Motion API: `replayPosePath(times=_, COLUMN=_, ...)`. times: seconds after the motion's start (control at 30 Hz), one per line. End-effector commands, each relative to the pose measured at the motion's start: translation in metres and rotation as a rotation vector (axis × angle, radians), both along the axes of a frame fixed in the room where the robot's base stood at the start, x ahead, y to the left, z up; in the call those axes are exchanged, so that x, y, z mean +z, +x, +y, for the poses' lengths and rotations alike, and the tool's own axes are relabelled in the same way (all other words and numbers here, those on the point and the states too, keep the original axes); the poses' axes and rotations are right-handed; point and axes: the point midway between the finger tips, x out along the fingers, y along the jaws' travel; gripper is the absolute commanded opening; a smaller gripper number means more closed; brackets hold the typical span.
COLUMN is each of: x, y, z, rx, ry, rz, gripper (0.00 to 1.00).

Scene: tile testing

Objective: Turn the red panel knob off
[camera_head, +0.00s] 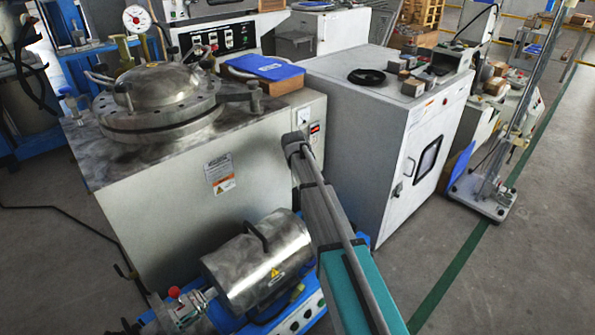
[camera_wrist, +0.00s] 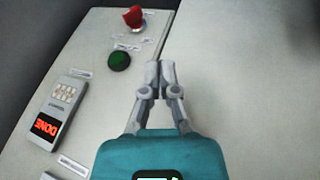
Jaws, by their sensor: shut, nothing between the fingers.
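The red panel knob (camera_wrist: 134,16) stands out from the pale panel (camera_wrist: 210,60) at the top of the wrist view. A round green button (camera_wrist: 119,61) sits below it. A grey unit with a keypad and a red display (camera_wrist: 46,128) reading "DONE", upside down, is at the lower left. My gripper (camera_wrist: 160,66) is shut and empty, right of and below the knob, apart from it in the picture. In the head view my gripper (camera_head: 292,139) is at the right end of the beige cabinet (camera_head: 165,215); I cannot make out the knob there.
A metal lidded vessel (camera_head: 150,90) tops the cabinet, with a blue folder (camera_head: 264,67) beside it. A white cabinet (camera_head: 385,150) stands close on the right of my arm. A steel drum machine (camera_head: 258,262) is below, left of my arm.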

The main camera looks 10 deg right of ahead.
Motion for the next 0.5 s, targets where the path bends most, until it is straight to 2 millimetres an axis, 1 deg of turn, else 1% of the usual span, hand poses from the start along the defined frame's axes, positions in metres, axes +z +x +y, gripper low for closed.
replayPosePath(times=0.03, x=-0.005, y=0.002, z=0.0, rx=0.0, ry=0.0, rz=0.0, gripper=0.0)
replayPosePath(times=0.5, x=-0.041, y=0.02, z=-0.004, rx=0.0, ry=0.0, rz=0.0, gripper=0.0)
